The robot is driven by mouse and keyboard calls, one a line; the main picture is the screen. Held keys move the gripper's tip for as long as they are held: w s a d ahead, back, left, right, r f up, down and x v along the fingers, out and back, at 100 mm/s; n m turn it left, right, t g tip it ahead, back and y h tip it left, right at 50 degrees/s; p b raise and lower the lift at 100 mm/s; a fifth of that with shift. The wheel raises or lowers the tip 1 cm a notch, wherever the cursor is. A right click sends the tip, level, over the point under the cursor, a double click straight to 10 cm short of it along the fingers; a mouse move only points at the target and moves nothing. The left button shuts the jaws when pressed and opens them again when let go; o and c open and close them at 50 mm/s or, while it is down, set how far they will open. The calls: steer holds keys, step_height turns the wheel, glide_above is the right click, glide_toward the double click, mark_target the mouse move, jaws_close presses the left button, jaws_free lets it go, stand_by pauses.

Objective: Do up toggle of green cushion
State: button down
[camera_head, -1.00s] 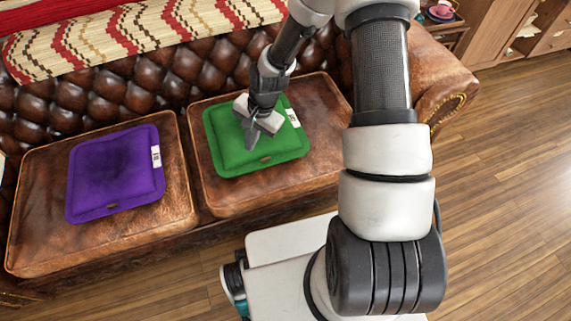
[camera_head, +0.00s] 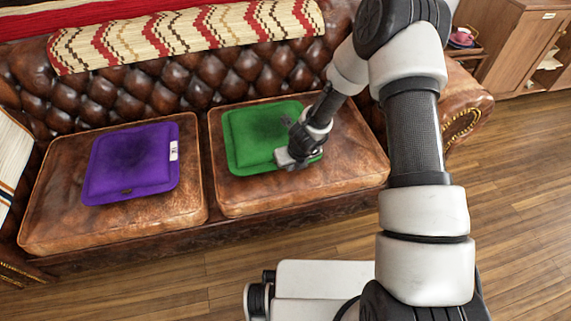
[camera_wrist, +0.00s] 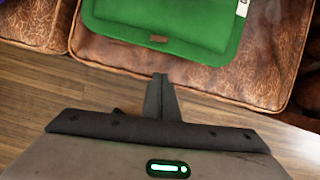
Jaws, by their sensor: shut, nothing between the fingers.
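The green cushion (camera_head: 252,136) lies flat on the right seat of the brown leather sofa. In the wrist view it fills the top (camera_wrist: 165,15), with a small brown toggle (camera_wrist: 158,39) at the middle of its front edge. Whether the toggle is fastened is too small to tell. My gripper (camera_wrist: 160,80) is shut and empty. In the wrist view its fingertips show just below the cushion's front edge, apart from the toggle. In the head view my gripper body covers the cushion's front right part and hides the toggle; the fingertips are not clear there.
A purple cushion (camera_head: 133,160) with a white label lies on the left seat. A patterned woven throw (camera_head: 190,35) covers the sofa back. The sofa's right arm (camera_head: 465,105) is beside my arm. Wooden floor (camera_head: 520,210) is open at the front and right.

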steer(key=w+a+f, duration=0.2)
steer(key=w+f, duration=0.3)
steer(key=shift+w+a+b, duration=0.2)
steer(key=shift+w+b, duration=0.05)
steer(key=shift+b, duration=0.2)
